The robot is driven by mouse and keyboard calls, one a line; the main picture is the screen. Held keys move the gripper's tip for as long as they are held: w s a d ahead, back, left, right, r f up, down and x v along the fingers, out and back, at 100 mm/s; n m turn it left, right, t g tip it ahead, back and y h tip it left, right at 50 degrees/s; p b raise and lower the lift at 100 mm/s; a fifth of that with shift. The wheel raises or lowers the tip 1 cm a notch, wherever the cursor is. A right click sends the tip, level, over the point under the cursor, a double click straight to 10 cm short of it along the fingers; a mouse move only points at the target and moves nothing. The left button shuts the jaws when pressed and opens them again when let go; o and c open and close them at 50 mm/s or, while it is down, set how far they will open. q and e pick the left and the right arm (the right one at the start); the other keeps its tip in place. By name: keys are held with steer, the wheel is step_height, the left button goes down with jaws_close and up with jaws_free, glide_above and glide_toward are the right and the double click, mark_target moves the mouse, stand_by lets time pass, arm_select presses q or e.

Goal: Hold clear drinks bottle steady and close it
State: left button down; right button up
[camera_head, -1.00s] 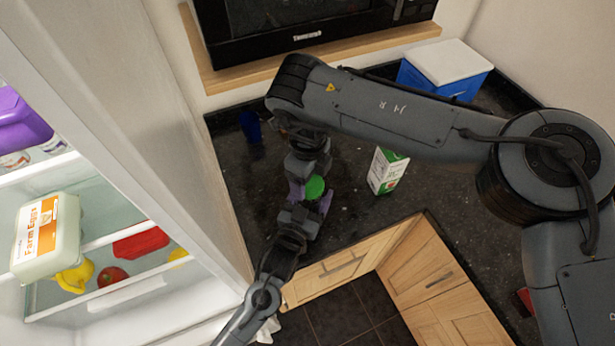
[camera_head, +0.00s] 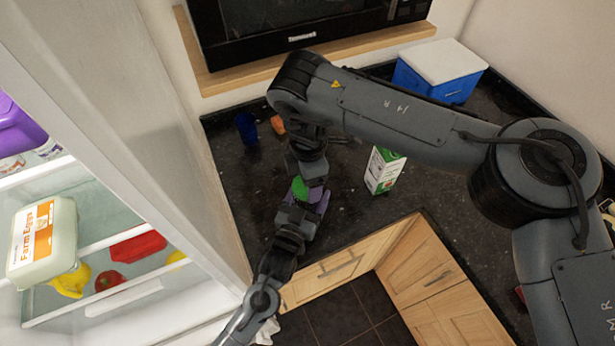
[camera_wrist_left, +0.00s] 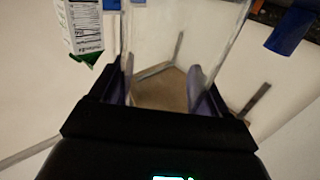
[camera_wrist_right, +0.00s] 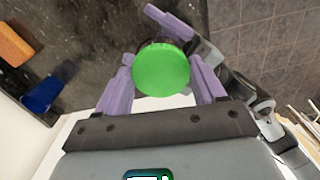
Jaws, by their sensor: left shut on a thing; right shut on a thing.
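The clear drinks bottle (camera_wrist_left: 185,45) shows in the left wrist view as a see-through body between the purple fingers of my left gripper (camera_wrist_left: 165,100). That gripper, also seen in the head view (camera_head: 305,200), is shut on it. A round green cap (camera_wrist_right: 161,70) is between the purple fingers of my right gripper (camera_wrist_right: 162,88), which is shut on it. The cap also shows in the head view (camera_head: 300,188), at the left gripper's fingers and below my right gripper (camera_head: 306,180). The bottle's neck is hidden, so I cannot tell how the cap sits on it.
A green-and-white carton (camera_head: 384,171) stands right of the grippers on the dark granite counter (camera_head: 445,165). A blue cup (camera_head: 247,127) and an orange thing (camera_head: 278,124) are behind. A blue cool box (camera_head: 440,72) fills the back corner. An open fridge (camera_head: 120,215) is at left.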

steer(key=m, duration=0.8)
steer(key=shift+s+m, duration=0.15)
steer(key=shift+m, duration=0.15)
steer(key=m, duration=1)
steer(key=shift+s+a, duration=0.1)
steer(key=shift+a, duration=0.05)
steer(key=o, duration=1.1)
step_height(320, 180, up, 12)
